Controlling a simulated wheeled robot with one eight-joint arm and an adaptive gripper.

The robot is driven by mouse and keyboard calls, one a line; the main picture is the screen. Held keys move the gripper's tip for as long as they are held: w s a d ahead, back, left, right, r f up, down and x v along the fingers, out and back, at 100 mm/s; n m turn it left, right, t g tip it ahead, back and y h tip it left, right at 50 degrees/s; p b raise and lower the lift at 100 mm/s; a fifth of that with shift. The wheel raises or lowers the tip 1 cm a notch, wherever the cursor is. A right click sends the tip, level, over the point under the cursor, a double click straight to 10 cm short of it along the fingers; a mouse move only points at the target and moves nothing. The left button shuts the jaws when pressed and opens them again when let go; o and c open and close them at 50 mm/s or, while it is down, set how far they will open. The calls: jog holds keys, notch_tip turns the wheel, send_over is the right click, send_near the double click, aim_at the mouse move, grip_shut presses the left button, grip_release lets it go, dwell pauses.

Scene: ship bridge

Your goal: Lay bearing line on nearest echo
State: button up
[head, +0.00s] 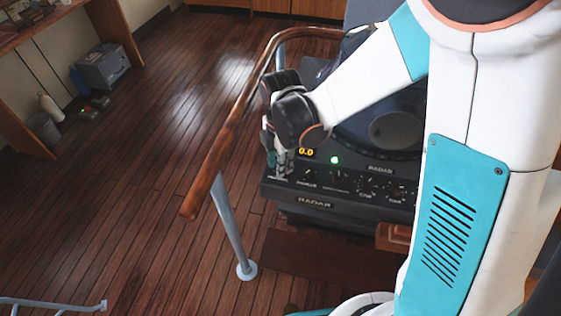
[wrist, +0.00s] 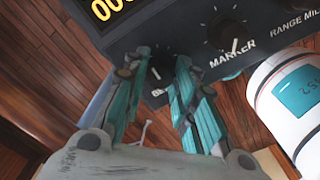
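The black radar console (head: 330,203) stands right of centre in the head view, behind a wooden rail. Its dark round screen (head: 397,130) is partly covered by my arm, and I can make out no echo or bearing line on it. An orange readout (head: 306,152) shows 0.0, with a lit green lamp (head: 335,160) beside it. My gripper (head: 281,168) is at the panel's left end. In the wrist view, its teal fingers (wrist: 163,62) are apart, either side of a dark knob whose label starts with B. I cannot tell whether they touch it.
The marker knob (wrist: 229,36) sits right of the fingers in the wrist view; more knobs (head: 367,187) continue along the panel. The curved wooden handrail (head: 235,120) runs close left of my gripper, on a grey post (head: 232,225). Open plank floor lies farther left.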

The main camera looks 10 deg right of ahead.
grip_shut()
jog(key=shift+m, duration=0.4)
jog(key=m+b, duration=0.2)
jog(key=m, duration=0.7)
jog(key=shift+b, duration=0.4)
jog(key=m, duration=0.3)
jog(key=shift+m+b, duration=0.35)
jog(key=shift+m, duration=0.05)
jog(key=m, duration=0.5)
jog(key=shift+b, duration=0.35)
jog(key=m, duration=0.5)
jog(key=shift+m, duration=0.3)
